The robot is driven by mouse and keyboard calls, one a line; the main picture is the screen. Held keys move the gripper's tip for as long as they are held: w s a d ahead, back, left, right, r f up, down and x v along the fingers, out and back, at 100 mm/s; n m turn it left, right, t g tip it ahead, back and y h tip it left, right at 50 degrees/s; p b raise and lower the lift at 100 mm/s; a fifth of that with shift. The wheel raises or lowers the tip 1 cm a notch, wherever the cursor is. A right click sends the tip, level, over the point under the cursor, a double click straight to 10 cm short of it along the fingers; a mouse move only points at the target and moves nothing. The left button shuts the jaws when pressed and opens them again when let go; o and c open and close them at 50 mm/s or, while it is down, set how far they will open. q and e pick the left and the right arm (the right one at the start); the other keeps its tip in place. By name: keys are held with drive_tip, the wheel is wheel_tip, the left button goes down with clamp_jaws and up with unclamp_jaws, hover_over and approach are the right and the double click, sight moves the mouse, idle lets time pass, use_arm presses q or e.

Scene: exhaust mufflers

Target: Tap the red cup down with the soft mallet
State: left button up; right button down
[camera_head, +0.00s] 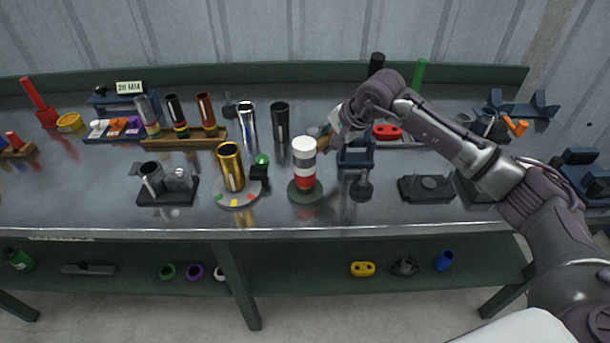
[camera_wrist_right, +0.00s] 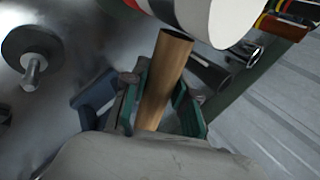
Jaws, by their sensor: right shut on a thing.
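The red cup (camera_head: 305,183) stands upright on a round dark green base (camera_head: 305,195) near the middle front of the bench. The soft mallet's head (camera_head: 303,149), white with a dark grey band, is right above the cup. I cannot tell whether they touch. In the wrist view the mallet's white head (camera_wrist_right: 232,20) is at the top edge, with some red beside it. My right gripper (camera_head: 328,130) is behind and right of the cup. It is shut on the mallet's wooden handle (camera_wrist_right: 165,75), which runs between its green-lined fingers (camera_wrist_right: 160,103). My left gripper is not in view.
A gold cylinder (camera_head: 230,166) on a round marked plate stands left of the cup. A dark round stand (camera_head: 361,188) is close on the right. Chrome (camera_head: 247,120) and black (camera_head: 281,121) tubes stand behind. The bench front right of the gold cylinder's plate is mostly bare.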

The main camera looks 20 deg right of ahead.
drive_tip(key=shift+r, duration=0.1)
wheel_tip(320, 180, up, 8)
drive_tip(key=p, duration=0.3)
drive_tip(key=shift+d+f, duration=0.15)
drive_tip(key=shift+f, duration=0.15)
drive_tip(key=shift+w, duration=0.1)
wheel_tip(320, 180, down, 8)
drive_tip(key=b, duration=0.7)
drive_tip(key=shift+f, duration=0.15)
drive_tip(key=shift+r+p, duration=0.3)
drive_tip(key=shift+p, duration=0.15)
wheel_tip(320, 180, up, 8)
drive_tip(key=p, duration=0.3)
drive_tip(key=shift+f+p, duration=0.15)
drive_tip(key=shift+p, duration=0.25)
drive_tip(key=shift+f, duration=0.1)
